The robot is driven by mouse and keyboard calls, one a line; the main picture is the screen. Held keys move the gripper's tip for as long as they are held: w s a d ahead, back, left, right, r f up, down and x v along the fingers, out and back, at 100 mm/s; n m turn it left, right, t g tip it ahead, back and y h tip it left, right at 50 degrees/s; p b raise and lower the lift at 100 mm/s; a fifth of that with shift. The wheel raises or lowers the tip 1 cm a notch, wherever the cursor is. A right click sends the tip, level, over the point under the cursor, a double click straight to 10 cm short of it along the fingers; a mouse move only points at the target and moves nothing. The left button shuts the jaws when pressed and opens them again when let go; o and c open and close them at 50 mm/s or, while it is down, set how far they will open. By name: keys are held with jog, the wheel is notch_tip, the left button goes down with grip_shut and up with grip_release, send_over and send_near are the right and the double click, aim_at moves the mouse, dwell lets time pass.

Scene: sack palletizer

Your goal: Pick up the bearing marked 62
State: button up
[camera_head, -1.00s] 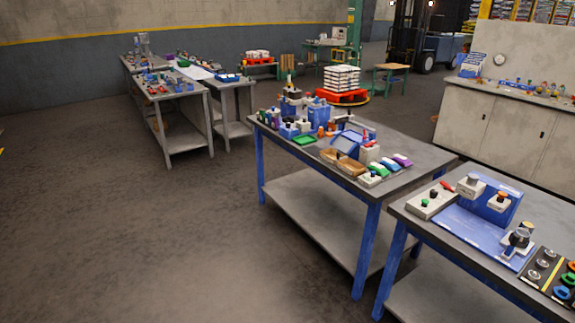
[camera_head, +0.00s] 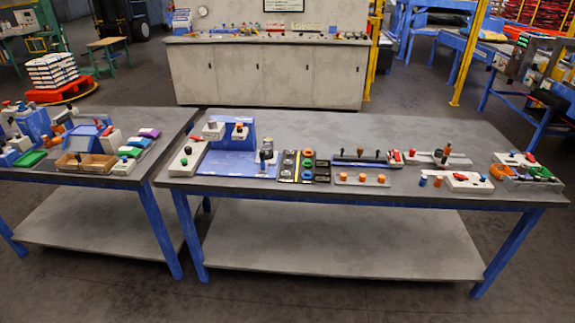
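My gripper is not in the head view. On the right-hand workbench (camera_head: 370,136), a dark tray (camera_head: 298,179) lies to the right of a blue fixture (camera_head: 232,165). Its left column holds small dark and metallic round parts (camera_head: 288,164) that look like bearings. Its right column holds coloured rings, with an orange one (camera_head: 308,153) and a green one (camera_head: 308,163) visible. The markings are too small to read, so I cannot tell which part is marked 62.
To the right stand a rack with orange knobs (camera_head: 361,179), a white control box (camera_head: 461,182) and a grey bin (camera_head: 533,185). Another workbench (camera_head: 90,119) with crowded items is at left, with a narrow gap between. The benchtop's back strip is clear.

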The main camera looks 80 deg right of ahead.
jog(key=shift+c, duration=0.2)
jog(key=c, duration=0.9)
